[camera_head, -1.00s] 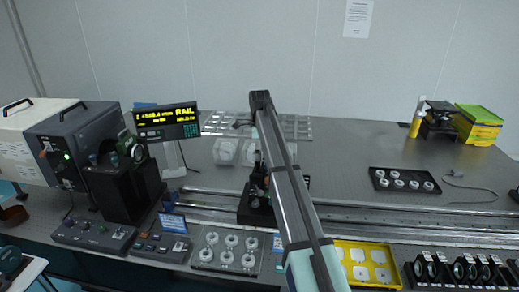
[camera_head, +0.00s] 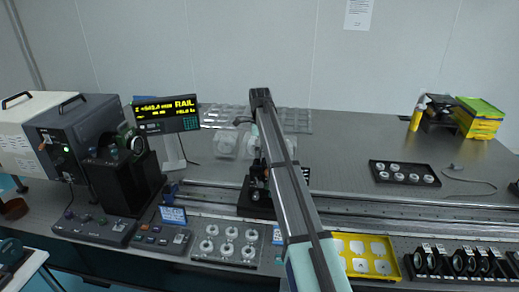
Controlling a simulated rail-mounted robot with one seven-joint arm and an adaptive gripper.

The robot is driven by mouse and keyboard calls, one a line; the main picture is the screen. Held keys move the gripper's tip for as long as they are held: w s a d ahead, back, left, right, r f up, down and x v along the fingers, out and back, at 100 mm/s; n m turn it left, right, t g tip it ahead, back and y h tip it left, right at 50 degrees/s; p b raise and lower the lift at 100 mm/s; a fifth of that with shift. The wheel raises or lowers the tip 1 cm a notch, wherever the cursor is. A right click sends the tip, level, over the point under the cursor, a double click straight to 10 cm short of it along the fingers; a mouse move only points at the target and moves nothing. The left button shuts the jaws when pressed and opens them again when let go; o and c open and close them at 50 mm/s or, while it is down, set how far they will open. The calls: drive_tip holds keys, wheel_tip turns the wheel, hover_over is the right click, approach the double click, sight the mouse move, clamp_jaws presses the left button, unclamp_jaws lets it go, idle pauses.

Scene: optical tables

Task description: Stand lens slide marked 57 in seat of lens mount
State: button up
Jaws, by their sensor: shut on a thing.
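My arm reaches up from the bottom edge and bends down over the rail. My gripper (camera_head: 257,168) is mostly hidden behind my own arm; only a dark part shows at its left, just above the lens mount. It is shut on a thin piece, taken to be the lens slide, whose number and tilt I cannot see. The lens mount (camera_head: 252,203) is a dark block on the rail, and its seat is hidden by the arm. I cannot tell whether the slide touches the seat.
A rack of round dark-framed lenses (camera_head: 458,261) stands at bottom right, beside a yellow tray (camera_head: 346,265). A clear tray of white rings (camera_head: 202,255) lies left of my arm. A black tray (camera_head: 373,172) sits behind the rail (camera_head: 420,208). A lit display (camera_head: 166,114) stands at left.

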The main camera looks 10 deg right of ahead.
drive_tip(key=shift+f, duration=0.2)
drive_tip(key=o, duration=1.3)
drive_tip(key=shift+r, duration=0.2)
drive_tip(key=shift+r+p, duration=2.5)
drive_tip(key=shift+r, duration=2.3)
